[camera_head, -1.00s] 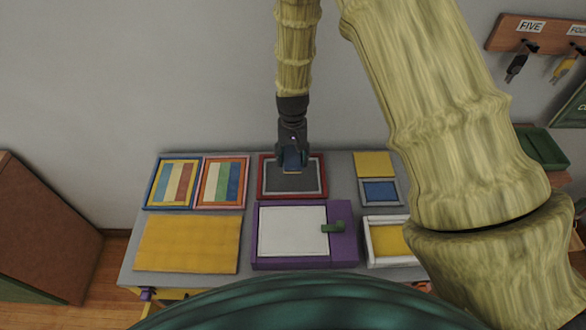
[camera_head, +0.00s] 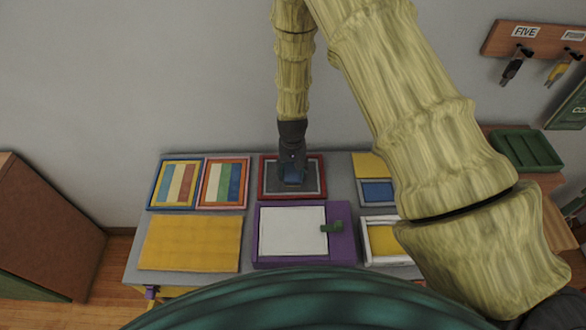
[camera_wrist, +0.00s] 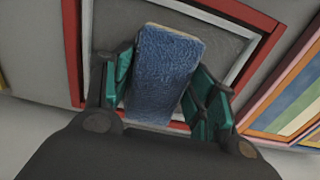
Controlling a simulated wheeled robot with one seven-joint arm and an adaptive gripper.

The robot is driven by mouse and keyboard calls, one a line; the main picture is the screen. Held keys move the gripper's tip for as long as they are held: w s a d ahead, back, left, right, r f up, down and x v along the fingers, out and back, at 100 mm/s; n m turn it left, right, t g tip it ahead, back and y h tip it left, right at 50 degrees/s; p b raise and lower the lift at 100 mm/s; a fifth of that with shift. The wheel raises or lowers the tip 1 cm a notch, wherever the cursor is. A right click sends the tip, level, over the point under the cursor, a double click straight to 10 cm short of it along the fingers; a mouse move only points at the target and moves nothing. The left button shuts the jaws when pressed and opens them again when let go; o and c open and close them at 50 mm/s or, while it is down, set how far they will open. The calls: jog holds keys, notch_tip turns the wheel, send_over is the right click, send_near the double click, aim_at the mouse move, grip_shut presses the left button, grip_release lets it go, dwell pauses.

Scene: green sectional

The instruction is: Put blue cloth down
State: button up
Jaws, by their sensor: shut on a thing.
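The blue cloth (camera_wrist: 163,75) is a folded, textured blue block between the two teal fingers of my gripper (camera_wrist: 160,88) in the wrist view. My gripper is shut on it. In the head view my gripper (camera_head: 292,180) hangs pointing down over the red-framed grey tray (camera_head: 263,182), and only a little blue shows at its tip. The tray's red rim also shows in the wrist view (camera_wrist: 72,50). The cloth is over the tray's grey inside. I cannot tell whether it touches the tray's floor.
Two striped framed boards (camera_head: 173,185) lie left of the tray. A yellow mat (camera_head: 190,243) lies at front left, and a purple box with a white panel (camera_head: 342,245) is in front. A blue-and-grey tray (camera_head: 377,192) is at the right. A wall stands behind the table.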

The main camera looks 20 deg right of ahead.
aim_at(293, 170)
jog(key=shift+f, duration=0.25)
jog(key=o, duration=1)
jog(key=shift+d+r+b, duration=0.15)
jog(key=shift+r+b, duration=1.3)
jog(key=shift+r, duration=0.6)
jog(key=shift+o, duration=0.5)
notch_tip(293, 170, up, 6)
jog(key=b, duration=0.1)
jog(key=shift+r+b, duration=0.2)
jog(key=shift+b, duration=0.1)
jog(key=shift+w+b, duration=0.3)
jog(key=shift+b, duration=0.95)
